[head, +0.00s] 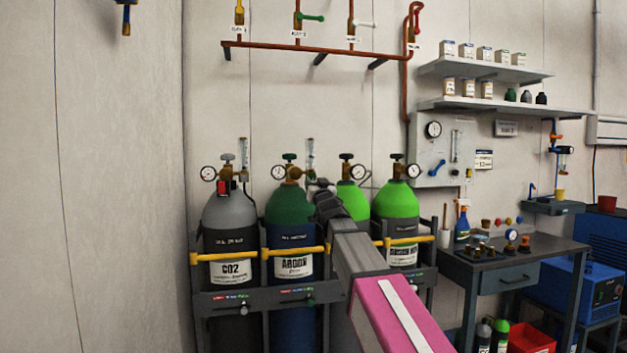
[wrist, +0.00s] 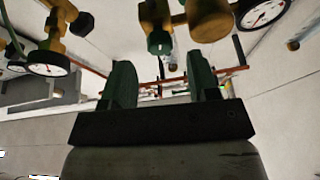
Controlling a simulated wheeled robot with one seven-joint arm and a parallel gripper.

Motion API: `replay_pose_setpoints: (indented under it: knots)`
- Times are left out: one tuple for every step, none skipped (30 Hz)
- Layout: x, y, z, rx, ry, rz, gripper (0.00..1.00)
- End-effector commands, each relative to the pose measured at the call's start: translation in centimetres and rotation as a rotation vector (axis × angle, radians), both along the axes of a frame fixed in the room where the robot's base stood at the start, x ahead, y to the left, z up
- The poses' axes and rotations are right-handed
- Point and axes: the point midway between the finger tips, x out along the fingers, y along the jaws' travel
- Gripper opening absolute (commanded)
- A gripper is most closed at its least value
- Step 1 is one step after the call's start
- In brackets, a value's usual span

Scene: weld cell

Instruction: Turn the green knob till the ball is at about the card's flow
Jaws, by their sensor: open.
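A dark green knob (head: 289,157) tops the valve of the green-shouldered argon cylinder (head: 285,205). A clear flow tube (head: 310,147) stands beside it; its ball is too small to make out. A small white card (head: 484,159) hangs on the wall at the right; its figure is hard to read. My gripper (head: 323,185) is in front of the cylinders, right of the argon valve. In the wrist view my gripper (wrist: 160,82) is open and empty, its two dark green fingers apart. Beyond them a brass fitting ends in a dark green knob (wrist: 158,42), apart from the fingers.
A grey CO2 cylinder (head: 230,215) stands left and bright green cylinders (head: 398,205) right, in a rack with yellow bars (head: 225,257). Round gauges (head: 278,172) jut out beside the valves. A gauge panel (head: 433,165) and a workbench (head: 515,270) are further right.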

Motion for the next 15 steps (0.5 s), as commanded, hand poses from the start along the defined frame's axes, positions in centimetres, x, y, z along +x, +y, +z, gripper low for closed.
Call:
replay_pose_setpoints:
  knots:
    - [1.3, 0.4, 0.5, 0.000, 0.000, 0.000, 0.54]
    - [1.7, 0.5, 0.7, 0.000, 0.000, 0.000, 0.54]
    - [2.2, 0.7, 0.9, 0.000, 0.000, 0.000, 0.54]
    - [2.6, 0.8, 1.1, 0.000, 0.000, 0.000, 0.54]
    - [2.9, 0.9, 1.2, 0.000, 0.000, 0.000, 0.54]
    - [3.2, 1.0, 1.3, 0.000, 0.000, 0.000, 0.54]
    - [3.4, 1.0, 1.4, 0.000, 0.001, 0.000, 0.54]
    - [3.6, 1.1, 1.5, 0.000, 0.001, 0.000, 0.54]
    - [3.7, 1.1, 1.5, 0.000, 0.001, 0.000, 0.54]
    - [3.7, 1.1, 1.6, 0.000, 0.001, 0.000, 0.54]
    - [3.8, 1.1, 1.6, 0.000, 0.001, 0.000, 0.54]
    - [3.8, 1.1, 1.6, 0.000, 0.001, 0.000, 0.54]
    - [3.7, 1.1, 1.6, 0.000, 0.001, 0.000, 0.54]
    - [3.7, 1.1, 1.6, 0.000, 0.001, 0.000, 0.54]
    - [3.7, 1.1, 1.6, 0.000, 0.001, 0.000, 0.54]
